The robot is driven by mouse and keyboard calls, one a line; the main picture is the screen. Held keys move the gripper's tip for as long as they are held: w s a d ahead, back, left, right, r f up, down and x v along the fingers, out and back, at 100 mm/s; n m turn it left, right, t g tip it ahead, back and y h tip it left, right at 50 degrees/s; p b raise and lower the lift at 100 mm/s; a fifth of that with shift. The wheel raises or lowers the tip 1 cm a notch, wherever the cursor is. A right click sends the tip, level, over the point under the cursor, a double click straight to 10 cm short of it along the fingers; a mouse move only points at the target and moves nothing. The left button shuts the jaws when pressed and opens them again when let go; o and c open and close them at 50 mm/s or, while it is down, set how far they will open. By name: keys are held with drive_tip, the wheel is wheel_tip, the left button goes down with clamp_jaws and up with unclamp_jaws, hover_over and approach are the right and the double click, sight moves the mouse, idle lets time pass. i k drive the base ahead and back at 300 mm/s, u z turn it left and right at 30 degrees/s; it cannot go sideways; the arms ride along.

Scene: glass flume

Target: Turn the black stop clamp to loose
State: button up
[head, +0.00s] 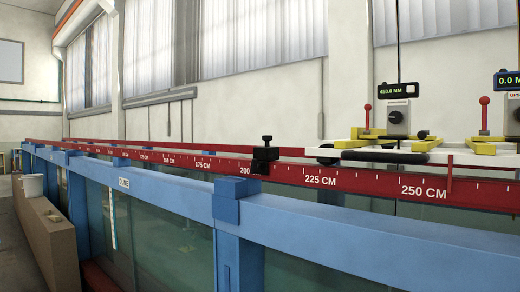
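The black stop clamp (265,160) sits on the red graduated rail (290,174), just right of the 200 mark. A black knob (267,139) stands on top of it on a short stem. Whether the clamp is tight or loose cannot be told from this view. My gripper is not in view.
A white carriage (400,146) with yellow brackets, red-knobbed levers and a display reading about 450.8 MM rides the rails right of the clamp. A blue flume frame (330,221) with glass panels runs below the rail.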

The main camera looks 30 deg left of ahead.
sight(255, 165)
drive_tip(key=u, duration=1.35)
drive_tip(key=k, duration=0.2)
drive_tip(key=z, duration=0.55)
drive_tip(key=i, duration=0.7)
drive_tip(key=u, duration=0.4)
